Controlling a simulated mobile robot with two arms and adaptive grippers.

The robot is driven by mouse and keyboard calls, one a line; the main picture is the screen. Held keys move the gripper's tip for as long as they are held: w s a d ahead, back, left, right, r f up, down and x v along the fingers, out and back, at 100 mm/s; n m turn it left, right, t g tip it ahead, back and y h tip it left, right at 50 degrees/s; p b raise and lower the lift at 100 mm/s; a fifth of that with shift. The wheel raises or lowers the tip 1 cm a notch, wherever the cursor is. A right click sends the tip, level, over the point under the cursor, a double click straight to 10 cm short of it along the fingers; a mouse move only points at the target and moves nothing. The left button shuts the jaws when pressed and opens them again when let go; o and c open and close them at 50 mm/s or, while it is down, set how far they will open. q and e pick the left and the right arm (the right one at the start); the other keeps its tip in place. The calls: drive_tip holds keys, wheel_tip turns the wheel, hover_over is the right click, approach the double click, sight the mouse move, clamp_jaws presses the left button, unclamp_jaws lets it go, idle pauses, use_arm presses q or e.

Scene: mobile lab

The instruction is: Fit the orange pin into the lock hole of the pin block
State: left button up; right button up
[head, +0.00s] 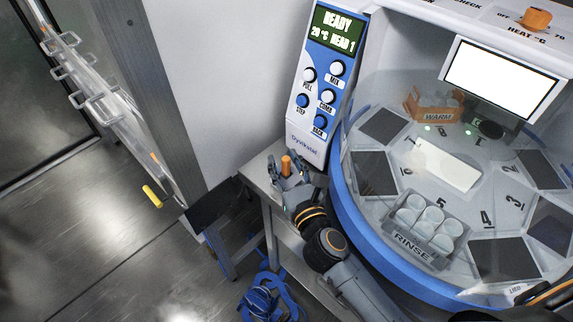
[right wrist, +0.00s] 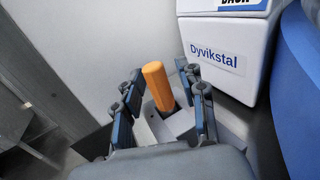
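The orange pin (head: 286,165) stands roughly upright on the small side table beside the machine. It also shows in the right wrist view (right wrist: 158,86), leaning slightly there. A grey pin block (right wrist: 176,124) shows at the pin's lower end. I cannot tell which hole the pin is in or how deep, as its foot is partly hidden. My right gripper (head: 291,180) reaches in from the lower right, low around the pin. In the right wrist view its fingers (right wrist: 163,105) are spread to either side of the pin, with gaps. My left gripper is out of view.
The white and blue machine (head: 345,190) stands close on the right, its control panel (head: 328,75) just beyond the pin. A grey post and wall lie left of the side table (head: 257,165). Blue straps (head: 268,295) lie below. Floor at left is clear.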

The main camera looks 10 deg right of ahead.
drive_tip(key=shift+r, duration=0.2)
drive_tip(key=s, duration=0.3)
drive_tip(key=s+d+b, duration=0.1)
drive_tip(key=s, duration=0.3)
drive_tip(key=s+b, duration=0.1)
drive_tip(key=s, duration=0.2)
drive_tip(key=shift+s+d+f, duration=0.15)
drive_tip(key=shift+s+f, duration=0.05)
drive_tip(key=shift+s, duration=0.15)
drive_tip(key=shift+s+d+r+b, duration=0.15)
drive_tip(key=shift+s+b, duration=0.2)
drive_tip(key=shift+s, duration=0.2)
drive_tip(key=shift+r, duration=0.1)
